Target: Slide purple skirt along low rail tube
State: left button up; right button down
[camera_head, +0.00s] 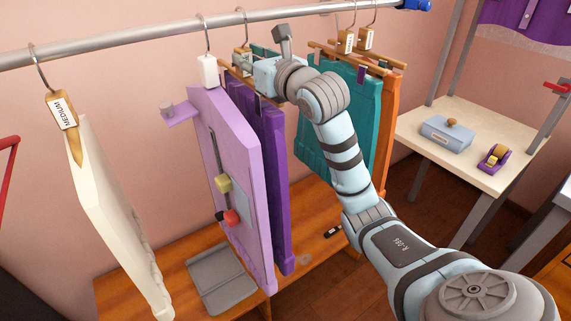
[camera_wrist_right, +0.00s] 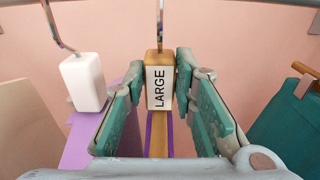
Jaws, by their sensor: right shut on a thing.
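The purple skirt (camera_head: 271,150) hangs from a wooden hanger on the low rail tube (camera_head: 140,37), just behind a lavender panel that hides part of it. My right gripper (camera_head: 250,66) is at the top of this hanger, below the rail. In the right wrist view, its two green-padded fingers (camera_wrist_right: 160,95) stand on either side of the hanger's wooden block with a LARGE label (camera_wrist_right: 160,82), shut on the hanger. A thin strip of purple shows below the block. The skirt hangs roughly upright. My left gripper is not in view.
The lavender panel (camera_head: 233,170) with a white tag hangs close left of the skirt. A cream garment (camera_head: 110,210) labelled MEDIUM hangs further left, with free rail between. Teal (camera_head: 345,125) and orange (camera_head: 391,110) garments hang to the right. A wooden bench (camera_head: 180,255) stands below.

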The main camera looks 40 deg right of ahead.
jog(key=shift+f, duration=0.15)
jog(key=c, duration=1.2)
grip_release()
jog(key=shift+c, duration=0.2)
jog(key=shift+s+b, duration=0.6)
jog(key=shift+s, duration=0.95)
jog(key=shift+s, duration=0.1)
